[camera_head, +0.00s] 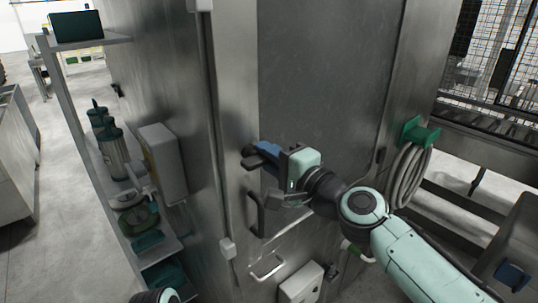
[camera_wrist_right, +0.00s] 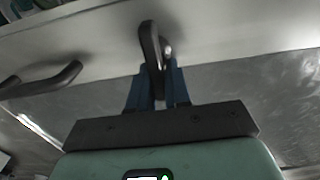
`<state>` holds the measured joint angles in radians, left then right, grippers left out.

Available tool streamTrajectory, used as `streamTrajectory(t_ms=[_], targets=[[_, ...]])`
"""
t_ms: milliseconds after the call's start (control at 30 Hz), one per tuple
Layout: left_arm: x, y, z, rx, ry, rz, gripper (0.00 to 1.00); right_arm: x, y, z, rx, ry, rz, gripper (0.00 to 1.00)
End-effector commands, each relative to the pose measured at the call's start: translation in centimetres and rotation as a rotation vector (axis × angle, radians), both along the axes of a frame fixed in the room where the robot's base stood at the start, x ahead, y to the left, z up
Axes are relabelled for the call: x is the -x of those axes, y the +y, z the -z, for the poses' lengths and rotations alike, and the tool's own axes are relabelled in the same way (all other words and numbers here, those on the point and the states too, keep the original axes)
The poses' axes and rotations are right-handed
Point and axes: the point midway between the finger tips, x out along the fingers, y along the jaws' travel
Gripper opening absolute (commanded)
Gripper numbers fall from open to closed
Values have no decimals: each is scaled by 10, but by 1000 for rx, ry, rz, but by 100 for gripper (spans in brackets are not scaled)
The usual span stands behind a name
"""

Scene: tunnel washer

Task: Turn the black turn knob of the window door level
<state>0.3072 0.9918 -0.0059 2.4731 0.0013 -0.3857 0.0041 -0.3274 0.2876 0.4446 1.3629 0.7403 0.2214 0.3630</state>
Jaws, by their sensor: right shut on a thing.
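The window door (camera_head: 325,70) is a tall metal door with a large dark pane. The black turn knob (camera_head: 249,151) sits on its left frame; in the head view my gripper partly covers it. In the right wrist view the knob (camera_wrist_right: 150,42) is an elongated black piece that stands out between the fingers. My right gripper (camera_head: 262,160) has blue fingers and is shut on the knob; the fingers also show in the wrist view (camera_wrist_right: 157,85). My left gripper is not in view.
A black bar handle (camera_head: 257,214) is below the knob on the door frame. A grey box (camera_head: 163,163) and a shelf with bottles (camera_head: 111,148) stand at the left. A coiled hose (camera_head: 408,172) hangs on a green holder at the right.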

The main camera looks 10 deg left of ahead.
Motion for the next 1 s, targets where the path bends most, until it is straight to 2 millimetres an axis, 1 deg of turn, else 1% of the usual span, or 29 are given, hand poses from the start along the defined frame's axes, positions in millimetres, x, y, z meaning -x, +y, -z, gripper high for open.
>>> streamTrajectory(t_ms=[33, 467, 500, 533, 867, 1000], targets=[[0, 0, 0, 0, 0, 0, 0, 1, 2, 2, -2, 9, -6, 0], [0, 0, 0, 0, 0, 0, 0, 1, 2, 2, -7, 16, -7, 0], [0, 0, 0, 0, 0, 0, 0, 1, 2, 2, -7, 16, -7, 31], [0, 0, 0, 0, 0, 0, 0, 1, 2, 2, -6, 15, -7, 38], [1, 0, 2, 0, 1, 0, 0, 2, -1, 1, -7, 11, -2, 38], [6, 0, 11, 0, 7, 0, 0, 10, -15, 2, -7, 10, 2, 38]])
